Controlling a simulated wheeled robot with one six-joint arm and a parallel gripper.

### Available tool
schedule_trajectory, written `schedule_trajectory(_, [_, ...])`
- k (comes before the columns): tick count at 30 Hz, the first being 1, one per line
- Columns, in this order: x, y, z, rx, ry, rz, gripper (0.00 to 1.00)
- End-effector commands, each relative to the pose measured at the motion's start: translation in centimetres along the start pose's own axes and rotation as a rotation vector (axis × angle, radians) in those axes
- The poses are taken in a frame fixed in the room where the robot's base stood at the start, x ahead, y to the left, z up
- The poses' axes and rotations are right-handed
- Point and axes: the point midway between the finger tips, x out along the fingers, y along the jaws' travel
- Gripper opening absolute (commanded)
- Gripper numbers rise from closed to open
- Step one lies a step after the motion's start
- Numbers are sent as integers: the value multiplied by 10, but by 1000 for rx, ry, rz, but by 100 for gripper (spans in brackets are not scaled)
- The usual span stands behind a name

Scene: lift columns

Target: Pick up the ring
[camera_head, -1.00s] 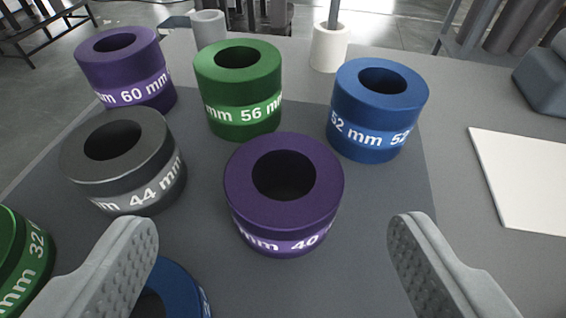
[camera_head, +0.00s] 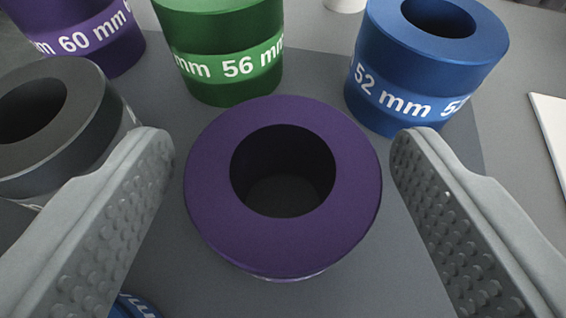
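A purple ring (camera_head: 215,220) stands upright on a dark grey mat (camera_head: 330,80), its round hole facing up. Its side label is almost hidden now; it read 40 mm in the earlier frame. My gripper (camera_head: 283,160) is open, with one grey ribbed finger on each side of this ring. A gap shows between the ring and each finger. Other rings stand around it: a grey one (camera_head: 95,110) at left, a purple 60 mm one (camera_head: 90,45) at far left, a green 56 mm one (camera_head: 225,55) behind and a blue 52 mm one (camera_head: 420,70) at back right.
The left finger overlaps the grey ring in the picture; whether they touch cannot be told. Part of a blue ring (camera_head: 135,307) shows at the bottom left, beside the left finger. A white flat panel (camera_head: 552,125) lies at the right edge.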

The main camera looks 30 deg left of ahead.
Motion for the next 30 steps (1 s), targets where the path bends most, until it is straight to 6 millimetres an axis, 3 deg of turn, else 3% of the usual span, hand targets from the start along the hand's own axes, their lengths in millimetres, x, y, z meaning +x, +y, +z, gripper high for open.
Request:
schedule_trajectory(1, [0, 0, 0, 0, 0, 0, 60])
schedule_trajectory(7, [0, 0, 0, 0, 0, 0, 23])
schedule_trajectory(17, [-2, 0, -5, -2, 1, -1, 23])
schedule_trajectory(30, [-24, 0, -59, -3, 2, 0, 23])
